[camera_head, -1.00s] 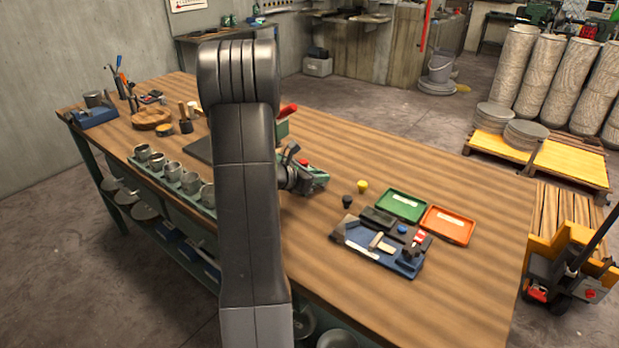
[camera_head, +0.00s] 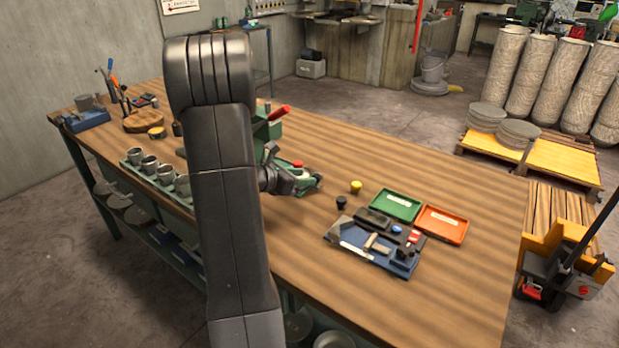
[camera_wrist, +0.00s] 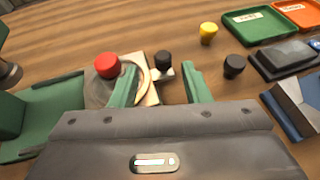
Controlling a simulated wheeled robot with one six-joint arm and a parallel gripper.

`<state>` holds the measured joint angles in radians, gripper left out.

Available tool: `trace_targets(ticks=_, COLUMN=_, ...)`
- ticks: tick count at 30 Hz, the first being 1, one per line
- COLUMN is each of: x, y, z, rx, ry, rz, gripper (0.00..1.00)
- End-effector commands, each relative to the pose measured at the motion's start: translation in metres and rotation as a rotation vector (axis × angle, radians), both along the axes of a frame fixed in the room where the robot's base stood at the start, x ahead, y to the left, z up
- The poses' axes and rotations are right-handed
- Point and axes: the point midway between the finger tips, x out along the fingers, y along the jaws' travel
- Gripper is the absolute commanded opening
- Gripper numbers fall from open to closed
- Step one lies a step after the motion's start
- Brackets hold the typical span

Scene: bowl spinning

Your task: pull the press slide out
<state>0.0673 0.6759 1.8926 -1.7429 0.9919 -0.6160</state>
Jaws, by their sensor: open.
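The green press (camera_head: 268,130) with a red lever stands on the bench, partly hidden behind my arm in the head view. In the wrist view its green base (camera_wrist: 52,108) lies at the left. A pale slide plate (camera_wrist: 150,92) with a round ring lies at the base's right end. A red knob (camera_wrist: 107,65) is by the left finger, and a black knob (camera_wrist: 163,60) stands at the plate's far right edge. My gripper (camera_wrist: 159,75) is open, its green fingers apart over the slide end. The black knob appears between and beyond the fingertips; contact cannot be told.
Yellow (camera_head: 356,187) and black (camera_head: 341,202) knobs stand loose on the bench right of the press. Green (camera_head: 397,205) and orange (camera_head: 441,225) trays and a blue tool tray (camera_head: 350,250) lie further right. Several metal cups (camera_head: 150,164) stand at left. The right bench end is clear.

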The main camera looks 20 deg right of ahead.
Motion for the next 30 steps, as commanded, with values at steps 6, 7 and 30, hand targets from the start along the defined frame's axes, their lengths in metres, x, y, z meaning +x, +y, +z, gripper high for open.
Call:
trace_targets(ticks=6, x=-0.017, y=0.041, z=0.018, rx=0.001, ry=-0.002, rz=0.005, gripper=0.43)
trace_targets(ticks=7, x=-0.018, y=0.046, z=0.021, rx=0.000, ry=-0.003, rz=0.006, gripper=0.43)
trace_targets(ticks=30, x=-0.035, y=0.082, z=0.037, rx=0.000, ry=0.000, rz=0.000, gripper=0.43)
